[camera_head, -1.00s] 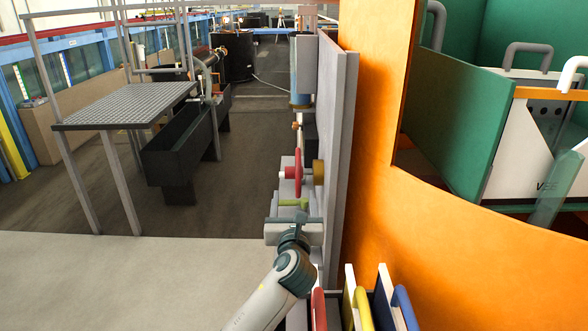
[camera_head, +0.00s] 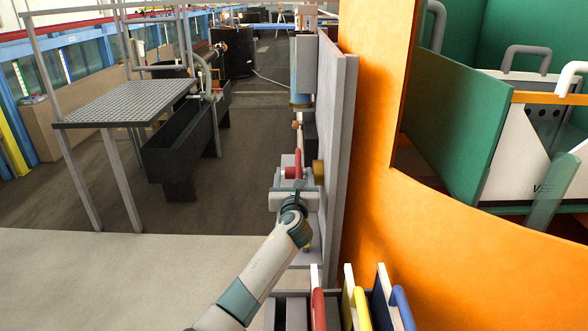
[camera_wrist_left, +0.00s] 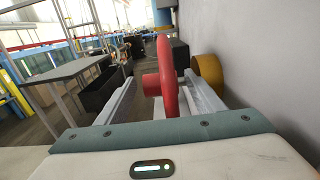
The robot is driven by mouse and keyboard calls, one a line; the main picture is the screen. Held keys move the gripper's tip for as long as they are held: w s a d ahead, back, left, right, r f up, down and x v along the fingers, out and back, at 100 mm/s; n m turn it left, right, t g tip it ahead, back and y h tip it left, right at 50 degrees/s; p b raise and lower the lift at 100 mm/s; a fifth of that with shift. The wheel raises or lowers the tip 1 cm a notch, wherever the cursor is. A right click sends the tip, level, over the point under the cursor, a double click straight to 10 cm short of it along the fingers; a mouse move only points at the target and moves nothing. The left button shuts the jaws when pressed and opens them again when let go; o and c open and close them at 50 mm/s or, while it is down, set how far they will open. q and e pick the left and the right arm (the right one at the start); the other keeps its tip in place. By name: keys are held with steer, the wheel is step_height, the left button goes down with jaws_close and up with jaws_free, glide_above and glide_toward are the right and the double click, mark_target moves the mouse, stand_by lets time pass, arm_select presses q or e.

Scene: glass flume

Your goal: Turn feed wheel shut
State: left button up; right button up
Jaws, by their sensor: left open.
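The red feed wheel (camera_head: 298,163) stands edge-on at the grey wall panel, with a brass-coloured collar (camera_head: 319,172) behind it. In the left wrist view the wheel (camera_wrist_left: 166,72) rises between the two grey fingers, its red hub toward the left finger, and the brass collar (camera_wrist_left: 208,73) is to the right. My left gripper (camera_head: 296,188) is at the wheel and hides its lower part in the head view. Its fingers (camera_wrist_left: 158,82) are apart, one on each side of the wheel rim; I cannot tell whether either touches it. My right gripper is out of view.
The grey panel (camera_head: 340,150) stands close to the right of the wheel, with an orange wall (camera_head: 450,250) beyond it. A blue-grey cylinder (camera_head: 302,70) is mounted above. Coloured-handled boards (camera_head: 357,305) stand at the bottom.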

mark_target(294, 173)
arm_select(q)
steer(key=shift+w, duration=1.85)
steer(key=shift+c, duration=0.3)
steer(key=c, duration=1.4)
steer(key=shift+c, duration=0.2)
steer(key=shift+b, duration=0.3)
